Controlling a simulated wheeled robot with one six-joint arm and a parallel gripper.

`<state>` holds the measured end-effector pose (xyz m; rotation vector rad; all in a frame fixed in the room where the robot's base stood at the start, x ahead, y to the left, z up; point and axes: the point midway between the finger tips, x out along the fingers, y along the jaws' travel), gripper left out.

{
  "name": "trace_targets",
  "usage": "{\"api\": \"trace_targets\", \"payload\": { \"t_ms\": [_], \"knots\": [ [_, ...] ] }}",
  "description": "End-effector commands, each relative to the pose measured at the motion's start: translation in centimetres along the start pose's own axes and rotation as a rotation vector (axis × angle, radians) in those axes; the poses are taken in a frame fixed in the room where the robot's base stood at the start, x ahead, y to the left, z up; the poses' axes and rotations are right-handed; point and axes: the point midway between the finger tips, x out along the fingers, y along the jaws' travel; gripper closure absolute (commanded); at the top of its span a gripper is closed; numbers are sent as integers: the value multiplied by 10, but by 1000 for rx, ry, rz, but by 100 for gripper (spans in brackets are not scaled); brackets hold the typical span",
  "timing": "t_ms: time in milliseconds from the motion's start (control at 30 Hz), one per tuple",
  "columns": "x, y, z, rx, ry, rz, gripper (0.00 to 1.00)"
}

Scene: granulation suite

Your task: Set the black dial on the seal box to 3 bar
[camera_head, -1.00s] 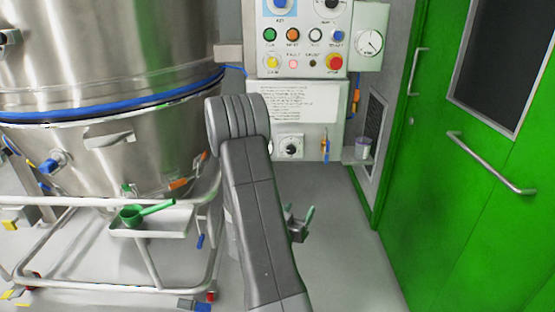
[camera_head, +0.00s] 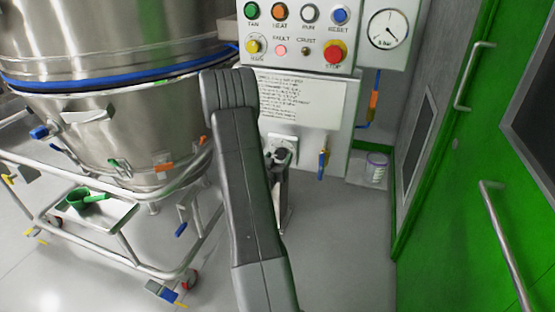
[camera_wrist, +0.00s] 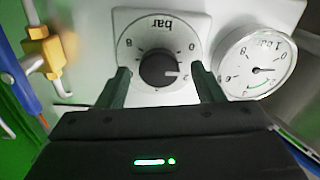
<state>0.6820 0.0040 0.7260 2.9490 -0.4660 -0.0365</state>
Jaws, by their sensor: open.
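The black dial (camera_wrist: 158,70) sits on a round white scale marked "bar", upside down in the wrist view. My gripper (camera_head: 279,156) also shows in the head view, small, at the box.
A small pressure gauge (camera_wrist: 255,65) is right of the dial. A yellow fitting (camera_wrist: 48,52) is at left, and a blue-handled valve (camera_head: 322,163) hangs beside the box. A steel vessel on a trolley (camera_head: 110,235) stands left.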

Motion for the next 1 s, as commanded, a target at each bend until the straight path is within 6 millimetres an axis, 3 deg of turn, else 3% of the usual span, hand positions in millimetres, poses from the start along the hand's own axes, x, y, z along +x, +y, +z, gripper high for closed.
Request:
{"api": "trace_targets", "payload": {
  "t_ms": [167, 400, 433, 767, 1000],
  "knots": [
    [0, 0, 0, 0, 0, 0, 39],
    [0, 0, 0, 0, 0, 0, 82],
    [0, 0, 0, 0, 0, 0, 83],
    [0, 0, 2, 47, 2, 1, 83],
    [0, -1, 6, 195, 3, 1, 83]
  ]
}}
